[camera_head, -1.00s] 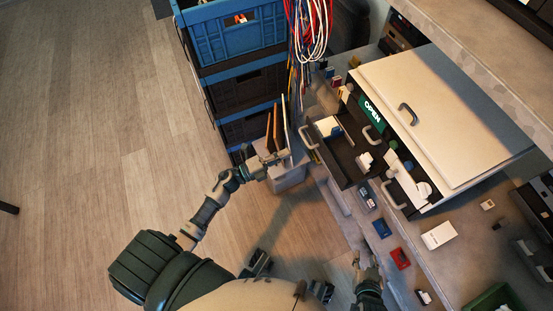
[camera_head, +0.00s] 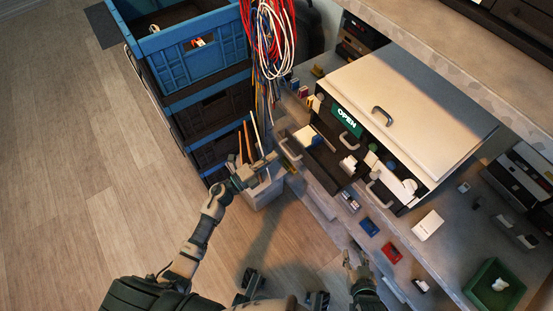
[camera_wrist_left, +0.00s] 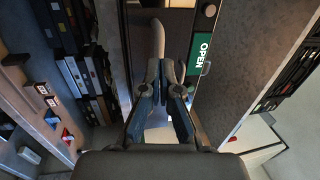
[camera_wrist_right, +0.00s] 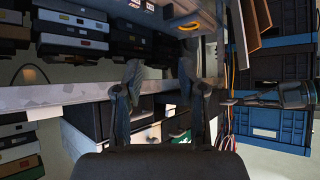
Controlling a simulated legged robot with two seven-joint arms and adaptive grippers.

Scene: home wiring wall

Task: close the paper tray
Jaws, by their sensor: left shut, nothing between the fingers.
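A dark open tray (camera_head: 322,172) is pulled out of the beige cabinet, below the green OPEN sign (camera_head: 346,119). It has a grey handle (camera_head: 290,148) at its outer end and holds small light items. I take it for the paper tray. My left gripper (camera_head: 274,160) is shut and empty, close to this handle; I cannot tell whether they touch. In the left wrist view its fingers (camera_wrist_left: 160,95) are together, with the OPEN sign (camera_wrist_left: 201,50) beyond. My right gripper (camera_head: 351,262) is low, over the counter's near edge; its fingers (camera_wrist_right: 163,95) are apart and empty.
A second open drawer (camera_head: 400,190) with a handle is to the right of the tray. Blue crates (camera_head: 192,55) and hanging cables (camera_head: 270,40) stand at the left. A red box (camera_head: 391,252), a blue box (camera_head: 369,227) and a green bin (camera_head: 494,285) lie on the counter.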

